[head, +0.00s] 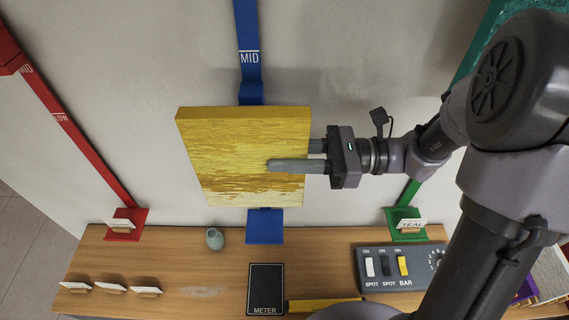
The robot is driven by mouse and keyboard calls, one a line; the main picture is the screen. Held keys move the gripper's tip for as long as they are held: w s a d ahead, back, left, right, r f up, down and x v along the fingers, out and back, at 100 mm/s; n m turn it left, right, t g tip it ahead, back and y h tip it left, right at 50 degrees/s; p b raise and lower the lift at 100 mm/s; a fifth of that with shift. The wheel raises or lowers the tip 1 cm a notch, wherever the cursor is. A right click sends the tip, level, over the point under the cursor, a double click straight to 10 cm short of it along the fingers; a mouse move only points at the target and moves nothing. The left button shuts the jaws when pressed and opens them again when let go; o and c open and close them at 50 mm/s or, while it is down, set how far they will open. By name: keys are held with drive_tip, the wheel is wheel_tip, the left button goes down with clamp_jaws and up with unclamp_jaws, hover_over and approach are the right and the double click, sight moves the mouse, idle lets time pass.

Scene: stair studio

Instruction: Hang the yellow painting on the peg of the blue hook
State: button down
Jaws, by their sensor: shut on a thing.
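The yellow painting (235,150) is a thick, streaked yellow panel, held upright and slightly tilted in the middle of the head view. My gripper (296,158) comes from the right and is shut on the painting's right edge. One finger lies across the painting's front, and the other is mostly hidden behind it. A blue rail (246,30) marked MID runs down the wall behind the painting. A blue block (252,90) on this rail shows just above the painting's top edge. I cannot make out its peg or whether the painting touches it.
A blue foot plate (265,228) stands below the painting on the wooden shelf (200,270). A small grey-green pot (214,238), a black METER panel (265,285) and a switch box (392,268) are nearby. A red rail (75,125) is left, a green rail (408,194) right.

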drive_tip(key=w+f+b, duration=0.1)
drive_tip(key=w, duration=0.5)
drive_tip(key=shift+f, duration=0.3)
drive_tip(key=shift+w+f, duration=0.1)
drive_tip(key=shift+f, duration=0.1)
idle(0.8)
drive_tip(key=c, duration=1.1)
unclamp_jaws()
drive_tip(key=shift+o, duration=0.2)
drive_tip(key=shift+d, duration=0.15)
